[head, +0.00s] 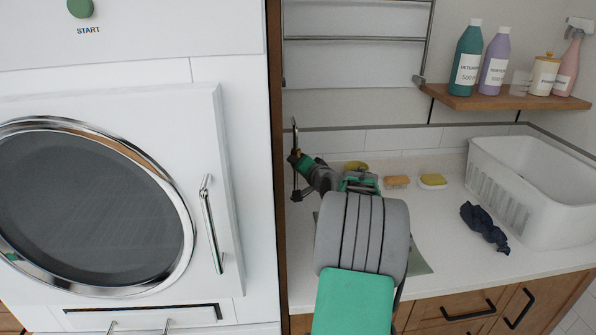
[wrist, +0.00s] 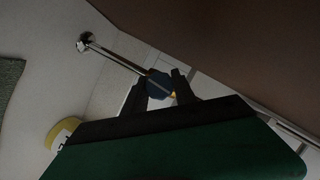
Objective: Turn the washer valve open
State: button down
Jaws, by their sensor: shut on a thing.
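The washer valve sits on a thin upright metal pipe (head: 295,185) at the left end of the counter, close to the tall cabinet side. In the wrist view the pipe (wrist: 112,57) runs from a round metal fitting to the dark blue valve handle (wrist: 158,84), which lies between my fingertips. My gripper (head: 297,161) is shut on this handle; its two dark fingers (wrist: 160,88) stand on either side of it. In the head view my gripper and arm hide most of the valve. How far the handle is turned cannot be made out.
The white washer (head: 215,140) with its round door stands left. On the counter are an orange sponge (head: 396,182), a yellow sponge (head: 433,181), a dark blue cloth (head: 484,226) and a white basket (head: 545,195). A wooden shelf (head: 500,99) with several bottles hangs above.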

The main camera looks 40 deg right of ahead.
jog(key=shift+f+n+g+b, duration=0.1)
jog(key=shift+n+g+b, duration=0.2)
jog(key=shift+n, duration=0.1)
dwell(0.3)
jog(key=c, duration=1)
grip_release()
jog(key=b+v, duration=0.1)
jog(key=v, duration=0.7)
